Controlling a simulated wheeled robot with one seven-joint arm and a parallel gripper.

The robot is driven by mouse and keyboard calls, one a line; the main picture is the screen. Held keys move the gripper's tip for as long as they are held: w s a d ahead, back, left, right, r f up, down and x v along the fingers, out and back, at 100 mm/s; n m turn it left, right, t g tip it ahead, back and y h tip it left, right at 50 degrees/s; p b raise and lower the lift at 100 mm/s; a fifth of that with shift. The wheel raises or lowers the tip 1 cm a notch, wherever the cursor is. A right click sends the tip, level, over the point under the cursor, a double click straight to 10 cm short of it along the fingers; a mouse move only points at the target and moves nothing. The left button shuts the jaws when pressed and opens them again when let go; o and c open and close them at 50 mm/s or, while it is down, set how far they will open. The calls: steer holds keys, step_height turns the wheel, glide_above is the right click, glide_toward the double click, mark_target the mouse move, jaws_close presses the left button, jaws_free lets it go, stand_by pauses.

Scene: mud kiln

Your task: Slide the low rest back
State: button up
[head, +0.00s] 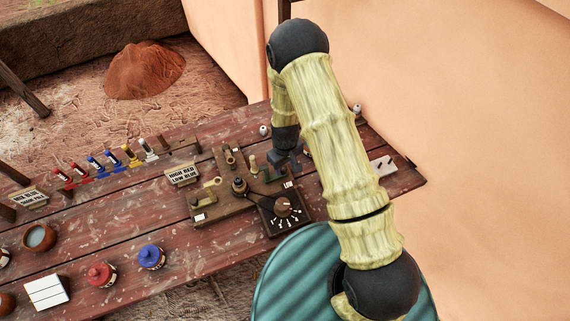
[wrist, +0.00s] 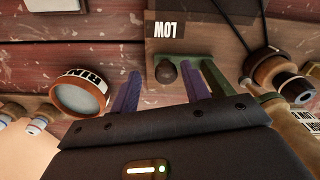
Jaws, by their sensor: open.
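In the wrist view a "LOW" label (wrist: 171,29), upside down, sits on a brown wooden board (wrist: 190,44). Beside it is a green bracket (wrist: 217,76) with a dark round knob (wrist: 166,73) at its left end; this appears to be the low rest. My gripper (wrist: 160,84) is open, its two purple fingers either side of the knob, with a gap visible on the left. I cannot tell whether the right finger touches the bracket.
A dial (head: 283,207) stands at the fixture's front right. Red (head: 101,274) and blue (head: 151,256) pots stand in front. A round lettered container (wrist: 80,93) is left of my fingers. The wall is close behind.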

steer(key=shift+a, duration=0.2)
step_height(320, 180, up, 17)
steer(key=b, duration=0.4)
steer(key=shift+r, duration=0.2)
steer(key=shift+d, duration=0.1)
stand_by(0.5)
steer(key=s+d+r+m+t, duration=0.2)
steer(key=s+d+r+m, duration=0.5)
steer(key=s+d, duration=0.5)
steer(key=shift+s+d+r+t, duration=0.3)
steer(key=shift+d+r, duration=0.45)
